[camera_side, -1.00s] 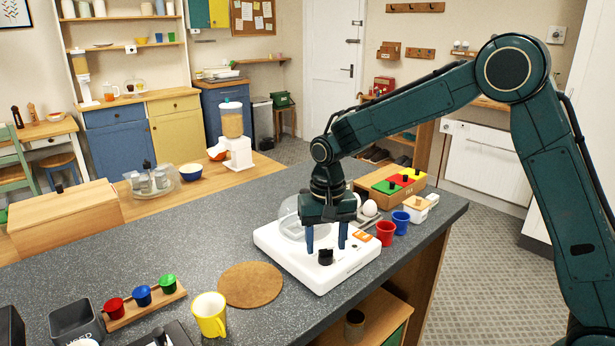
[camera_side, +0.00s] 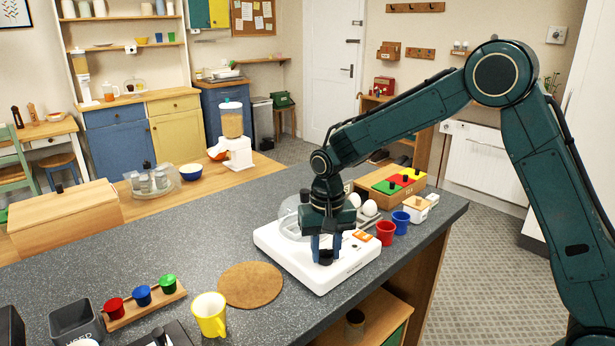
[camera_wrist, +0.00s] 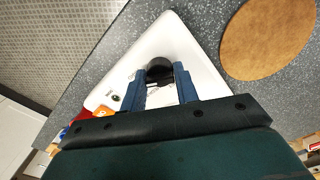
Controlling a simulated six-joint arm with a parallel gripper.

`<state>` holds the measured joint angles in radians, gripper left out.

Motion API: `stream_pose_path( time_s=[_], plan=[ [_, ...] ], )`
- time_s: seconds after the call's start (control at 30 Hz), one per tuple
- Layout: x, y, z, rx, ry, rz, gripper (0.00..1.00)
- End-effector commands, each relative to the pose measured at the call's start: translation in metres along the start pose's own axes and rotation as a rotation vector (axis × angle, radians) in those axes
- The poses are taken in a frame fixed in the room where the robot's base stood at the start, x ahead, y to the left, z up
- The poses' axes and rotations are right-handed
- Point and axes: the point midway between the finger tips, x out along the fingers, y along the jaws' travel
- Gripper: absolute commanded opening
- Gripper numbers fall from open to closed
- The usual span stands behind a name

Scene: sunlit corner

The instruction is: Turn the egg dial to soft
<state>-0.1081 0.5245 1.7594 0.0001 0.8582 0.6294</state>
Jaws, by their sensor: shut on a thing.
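The egg cooker is a white appliance (camera_side: 288,262) with a clear lid (camera_side: 290,222), on the grey speckled counter. Its black dial (camera_side: 325,257) is at the front corner. My gripper (camera_side: 326,255) points down over it with its blue fingers shut on the dial. In the wrist view the dial (camera_wrist: 158,69) sits between the fingertips of my gripper (camera_wrist: 165,84). The dial's markings are mostly hidden or too small to read, so I cannot tell its setting. White eggs (camera_side: 370,207) are behind the cooker, partly hidden by my arm.
A red cup (camera_side: 385,233) and a blue cup (camera_side: 401,223) stand close to the cooker's right. A round cork mat (camera_side: 251,285) lies to its left, with a yellow mug (camera_side: 209,314) nearby. A box with coloured panels (camera_side: 392,186) is behind.

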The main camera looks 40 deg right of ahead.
Motion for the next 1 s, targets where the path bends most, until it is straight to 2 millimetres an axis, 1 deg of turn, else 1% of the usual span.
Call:
stream_pose_path(
  time_s=[0.27,0.47,0.67,1.0],
  plan=[
    [-0.0005,-0.0003,-0.0001,-0.052,0.001,-0.001,0.07],
    [-0.0007,-0.0003,-0.0002,-0.154,0.001,-0.001,0.07],
    [-0.0008,-0.0003,-0.0003,-0.31,0.002,-0.001,0.07],
    [-0.001,-0.0004,-0.0005,-0.63,0.002,-0.001,0.07]
  ],
)
